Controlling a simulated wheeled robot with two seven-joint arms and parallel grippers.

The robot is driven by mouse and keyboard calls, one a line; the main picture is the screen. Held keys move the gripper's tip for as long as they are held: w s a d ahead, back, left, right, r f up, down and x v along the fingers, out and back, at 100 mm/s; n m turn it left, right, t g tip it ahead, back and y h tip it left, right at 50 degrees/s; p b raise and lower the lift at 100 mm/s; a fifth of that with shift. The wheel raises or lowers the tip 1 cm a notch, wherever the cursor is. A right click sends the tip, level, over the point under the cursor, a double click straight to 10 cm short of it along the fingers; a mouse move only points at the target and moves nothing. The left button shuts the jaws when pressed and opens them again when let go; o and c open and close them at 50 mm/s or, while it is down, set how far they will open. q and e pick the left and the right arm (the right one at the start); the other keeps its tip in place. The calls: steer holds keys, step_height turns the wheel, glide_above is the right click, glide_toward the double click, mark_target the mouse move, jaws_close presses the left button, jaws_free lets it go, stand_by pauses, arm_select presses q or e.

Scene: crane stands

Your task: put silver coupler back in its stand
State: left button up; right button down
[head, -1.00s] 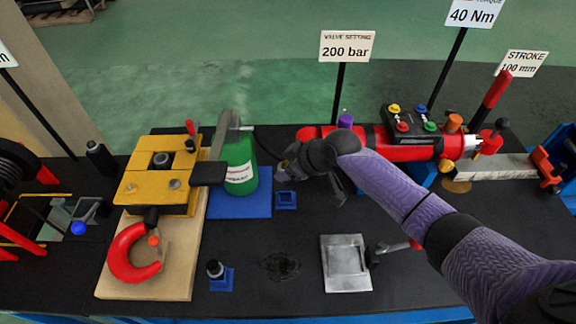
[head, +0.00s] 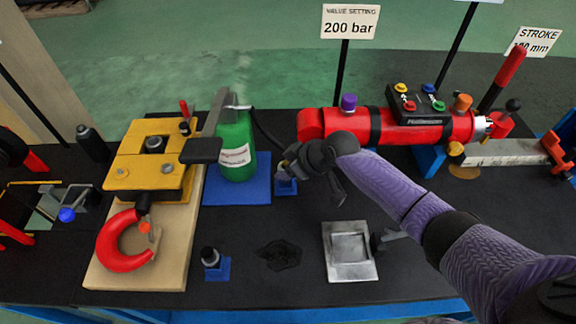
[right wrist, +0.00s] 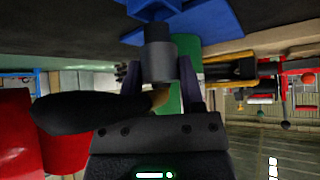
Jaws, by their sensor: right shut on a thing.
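My right gripper (head: 287,163) is over the small blue stand (head: 287,188) beside the green bottle. In the right wrist view the gripper (right wrist: 160,92) is shut on the silver coupler (right wrist: 159,62), a grey cylinder with a darker narrow end. That end points at the blue stand (right wrist: 150,10) and meets or overlaps it in the picture. I cannot tell whether it is inside the stand. In the head view the coupler is mostly hidden by the gripper. My left gripper is not in view.
A green bottle (head: 236,148) on a blue mat (head: 238,193) stands close left of the gripper. A red cylinder (head: 440,128) lies to the right. A dark fitting (head: 209,256) sits in another blue stand at the front. A silver plate (head: 348,250) lies at the front right.

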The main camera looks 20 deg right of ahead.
steer(key=shift+f+b, duration=1)
steer(key=shift+f, duration=0.25)
steer(key=shift+c, duration=0.7)
jaws_free()
steer(key=p+v, duration=0.5)
steer(key=shift+w+r, duration=0.1)
steer(key=shift+r, duration=0.05)
